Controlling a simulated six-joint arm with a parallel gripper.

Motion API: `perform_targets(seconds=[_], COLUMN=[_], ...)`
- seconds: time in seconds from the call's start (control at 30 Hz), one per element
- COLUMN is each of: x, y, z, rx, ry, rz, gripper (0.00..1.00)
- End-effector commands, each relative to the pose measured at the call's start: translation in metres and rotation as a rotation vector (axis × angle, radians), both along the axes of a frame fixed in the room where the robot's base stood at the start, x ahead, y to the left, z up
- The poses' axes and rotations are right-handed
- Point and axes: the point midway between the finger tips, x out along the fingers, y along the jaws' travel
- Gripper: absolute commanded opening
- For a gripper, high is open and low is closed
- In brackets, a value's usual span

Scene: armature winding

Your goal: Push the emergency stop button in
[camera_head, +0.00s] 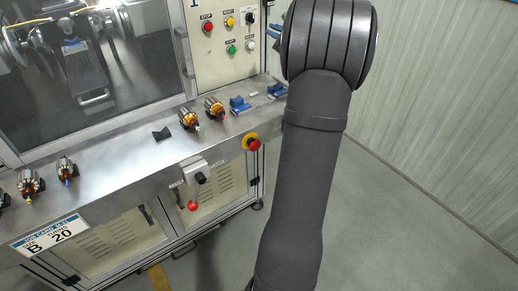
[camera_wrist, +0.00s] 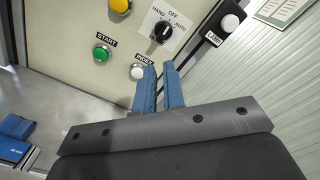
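The emergency stop button (camera_head: 253,144) is a red knob on a yellow ring, on the front of the machine bench below its top, at the right end. It is not seen in the wrist view. My gripper (camera_wrist: 159,66) shows as two blue fingers with a narrow gap between them and nothing held. In the head view my gripper (camera_head: 274,32) is mostly behind my arm, beside the control panel, well above and apart from the emergency stop button. In the wrist view the fingers overlap the panel near the white button labelled INDEX.
The control panel (camera_head: 222,72) carries red, yellow, green and white buttons and a selector switch (camera_wrist: 162,31). Armatures (camera_head: 188,119) and blue holders (camera_head: 240,105) stand on the bench top. The floor (camera_head: 400,225) at right is clear.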

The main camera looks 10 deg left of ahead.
Motion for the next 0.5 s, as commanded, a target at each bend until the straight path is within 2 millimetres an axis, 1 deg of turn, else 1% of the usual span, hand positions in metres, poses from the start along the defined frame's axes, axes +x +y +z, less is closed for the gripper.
perform_targets(seconds=[0.03, 0.07, 0.17, 0.2, 0.27, 0.3, 0.37, 0.4, 0.47, 0.5], x=[-0.002, -0.005, -0.018, -0.027, -0.042, -0.055, -0.076, -0.091, -0.117, -0.134], y=[-0.014, -0.022, -0.057, -0.072, -0.094, -0.107, -0.125, -0.136, -0.147, -0.152], z=[-0.013, -0.022, -0.059, -0.076, -0.101, -0.117, -0.142, -0.158, -0.179, -0.191], rx=[-0.025, -0.045, -0.12, -0.148, -0.182, -0.197, -0.203, -0.199, -0.172, -0.145], ry=[0.0, -0.003, -0.01, -0.01, -0.008, -0.002, 0.015, 0.03, 0.063, 0.089], rz=[0.005, 0.012, 0.051, 0.071, 0.103, 0.124, 0.153, 0.168, 0.185, 0.188], gripper=[0.0, 0.0, 0.0, 0.0, 0.0, 0.0, 0.0, 0.0, 0.0, 0.0])
